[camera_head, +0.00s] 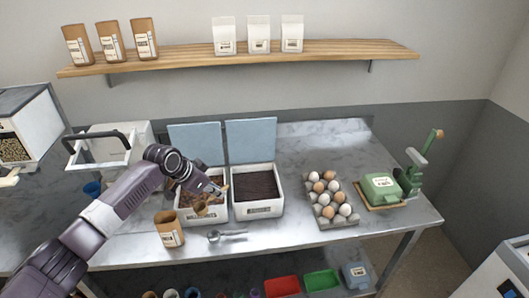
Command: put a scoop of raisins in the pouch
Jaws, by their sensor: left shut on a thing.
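My left gripper (217,191) reaches over the left white bin (203,217) and is shut on a small tan scoop (201,208), held low at the bin's front. What the scoop holds is too small to tell. The left bin contains reddish-brown lumps that look like raisins (187,199). The open kraft pouch (169,230) with a white label stands upright on the table, in front and to the left of the bin. The scoop is apart from the pouch. My right gripper is not in view.
A second bin (259,211) of dark contents stands to the right; both blue lids are raised. A metal scoop (228,236) lies in front. An egg tray (336,221), a green scale-like device (381,188) and a white box with a dark handle (110,155) stand nearby. The front right tabletop is clear.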

